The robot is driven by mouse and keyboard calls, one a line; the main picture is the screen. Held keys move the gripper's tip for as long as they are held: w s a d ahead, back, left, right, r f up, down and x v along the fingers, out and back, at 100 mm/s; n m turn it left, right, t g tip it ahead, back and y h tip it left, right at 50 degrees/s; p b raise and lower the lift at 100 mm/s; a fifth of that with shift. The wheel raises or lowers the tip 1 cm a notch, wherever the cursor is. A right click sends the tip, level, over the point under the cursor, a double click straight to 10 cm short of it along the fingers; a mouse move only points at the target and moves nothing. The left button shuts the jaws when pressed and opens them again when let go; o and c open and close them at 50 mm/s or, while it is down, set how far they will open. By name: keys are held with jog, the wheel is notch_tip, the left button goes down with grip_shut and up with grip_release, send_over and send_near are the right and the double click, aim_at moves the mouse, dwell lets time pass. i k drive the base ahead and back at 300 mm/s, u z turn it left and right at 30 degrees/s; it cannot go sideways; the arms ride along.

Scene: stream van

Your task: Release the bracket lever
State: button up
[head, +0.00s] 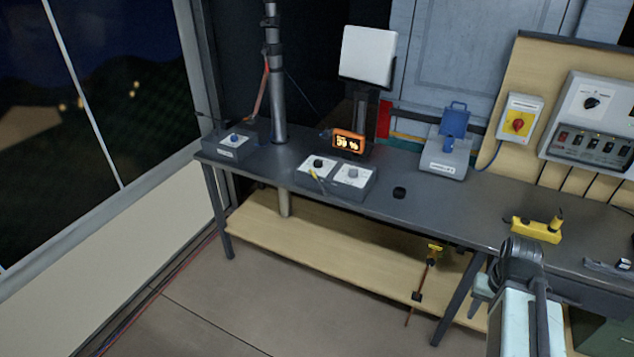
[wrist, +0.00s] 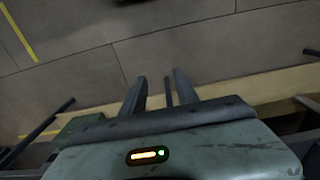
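I cannot tell for certain which part is the bracket lever. A grey mast (head: 277,75) with dark clamps stands at the back left of the dark bench (head: 245,163); a reddish-orange strap or rod (head: 261,88) runs beside it. A yellow-headed piece (head: 434,250) with a thin orange rod hangs under the bench's front edge. My gripper (wrist: 160,79) points toward the floor in the wrist view, its two dark fingers apart. A thin dark bar shows between them, and nothing is clearly held. In the head view my arm is at lower right.
A white panel (head: 368,55) stands behind. The floor in front (head: 260,300) is clear.

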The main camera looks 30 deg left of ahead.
aim_at(326, 192)
jog(key=z, duration=0.65)
jog(key=i, duration=1.05)
jog(key=u, duration=4.15)
jog(key=i, duration=1.05)
